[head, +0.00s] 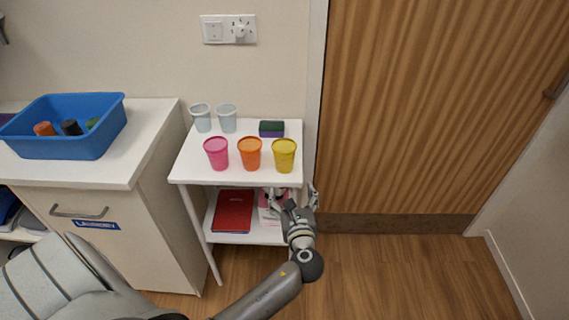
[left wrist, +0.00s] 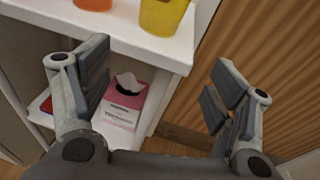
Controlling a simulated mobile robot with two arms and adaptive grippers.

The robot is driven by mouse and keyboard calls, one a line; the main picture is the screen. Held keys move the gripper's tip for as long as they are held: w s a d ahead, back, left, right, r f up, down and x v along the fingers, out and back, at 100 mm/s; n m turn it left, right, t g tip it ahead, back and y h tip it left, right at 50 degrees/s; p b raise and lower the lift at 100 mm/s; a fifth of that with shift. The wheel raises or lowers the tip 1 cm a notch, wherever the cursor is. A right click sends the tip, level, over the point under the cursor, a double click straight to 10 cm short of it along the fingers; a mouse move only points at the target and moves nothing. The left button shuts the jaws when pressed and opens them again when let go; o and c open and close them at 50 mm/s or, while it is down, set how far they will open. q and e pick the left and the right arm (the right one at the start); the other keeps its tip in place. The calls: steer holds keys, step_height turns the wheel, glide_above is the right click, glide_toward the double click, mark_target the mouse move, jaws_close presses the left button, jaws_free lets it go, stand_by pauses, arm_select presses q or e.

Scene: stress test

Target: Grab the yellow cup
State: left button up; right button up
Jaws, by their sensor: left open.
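The yellow cup (head: 284,155) stands upright on the white shelf's top (head: 194,168), at its right front corner. It is the rightmost of the front row. Its lower part also shows at the top of the left wrist view (left wrist: 163,14). My left gripper (head: 292,194) is open and empty, in front of the shelf's front edge and below the yellow cup, apart from it. In the left wrist view its two fingers (left wrist: 155,92) are spread wide with nothing between them. My right gripper is in neither view.
An orange cup (head: 250,153) and a pink cup (head: 216,153) stand left of the yellow cup. Two pale cups (head: 227,119) and a dark sponge (head: 271,129) are behind. A red book (head: 233,211) and a tissue box (left wrist: 123,101) lie on the lower shelf. Open floor lies to the right.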

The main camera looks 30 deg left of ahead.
mark_target(286, 166)
arm_select(q)
steer(key=shift+y, duration=0.5)
steer(key=r, duration=0.2)
steer(key=a+r, duration=0.1)
steer(key=r, duration=0.1)
steer(key=shift+w, duration=0.25)
steer(key=x, duration=0.4)
steer(key=shift+w+a, duration=0.2)
steer(key=shift+a, duration=0.15)
steer(key=shift+w+a, duration=0.35)
steer(key=shift+w, duration=0.15)
steer(key=x, duration=0.4)
steer(key=shift+w, duration=0.1)
steer(key=shift+c, duration=0.5)
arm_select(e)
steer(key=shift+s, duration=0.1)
arm_select(q)
steer(key=c, duration=0.7)
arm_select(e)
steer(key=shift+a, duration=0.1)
